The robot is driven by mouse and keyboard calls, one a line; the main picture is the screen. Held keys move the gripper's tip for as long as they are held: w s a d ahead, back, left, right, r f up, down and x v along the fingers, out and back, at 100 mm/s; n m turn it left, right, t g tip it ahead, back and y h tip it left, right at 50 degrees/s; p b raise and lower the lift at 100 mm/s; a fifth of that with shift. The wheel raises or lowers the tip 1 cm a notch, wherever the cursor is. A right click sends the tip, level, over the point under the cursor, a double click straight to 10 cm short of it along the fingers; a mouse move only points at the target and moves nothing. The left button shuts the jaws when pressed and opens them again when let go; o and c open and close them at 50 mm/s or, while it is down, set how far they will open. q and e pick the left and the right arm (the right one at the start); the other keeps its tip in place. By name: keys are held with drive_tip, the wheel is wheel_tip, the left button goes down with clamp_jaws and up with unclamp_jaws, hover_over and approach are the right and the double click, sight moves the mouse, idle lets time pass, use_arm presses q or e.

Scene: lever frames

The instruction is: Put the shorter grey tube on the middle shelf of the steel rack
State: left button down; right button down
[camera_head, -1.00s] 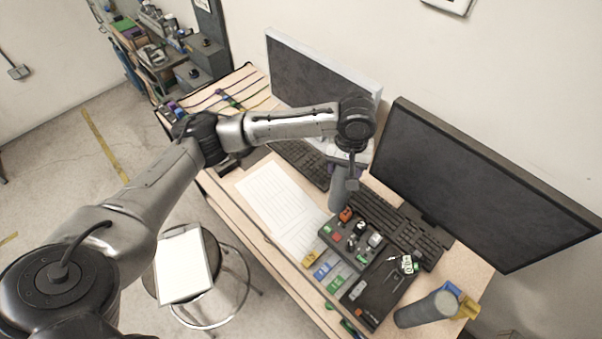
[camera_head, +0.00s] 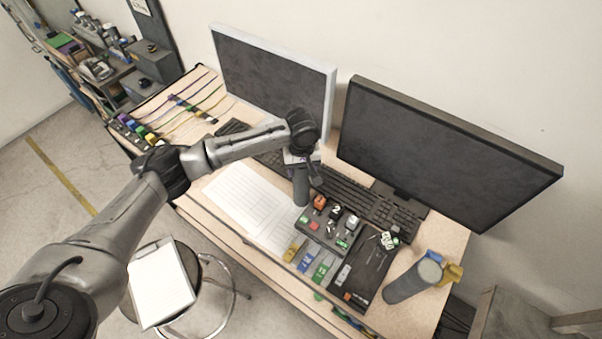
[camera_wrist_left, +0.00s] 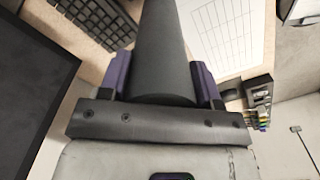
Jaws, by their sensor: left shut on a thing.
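My left gripper (camera_head: 304,166) is shut on a grey tube (camera_head: 301,188), which hangs below it over the desk, between the paper sheets and the keyboard. In the left wrist view the purple-padded fingers (camera_wrist_left: 163,80) press the held tube (camera_wrist_left: 162,38) from both sides. Whether its lower end touches the desk is unclear. A second grey tube (camera_head: 412,281) is at the desk's right end, beside blue and yellow items; it looks longer. A grey metal structure (camera_head: 515,318) is cut off at the lower right; I cannot tell whether it is the steel rack. My right gripper is not in view.
Two monitors (camera_head: 450,150) (camera_head: 272,82) stand along the back of the desk. A stool with a clipboard (camera_head: 162,283) stands in front. Loaded shelves (camera_head: 112,72) are at upper left.

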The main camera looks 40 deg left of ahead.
use_arm(q)
drive_tip(key=shift+f, duration=1.65)
drive_tip(key=shift+c, duration=1.6)
unclamp_jaws()
drive_tip(key=shift+f, duration=0.2)
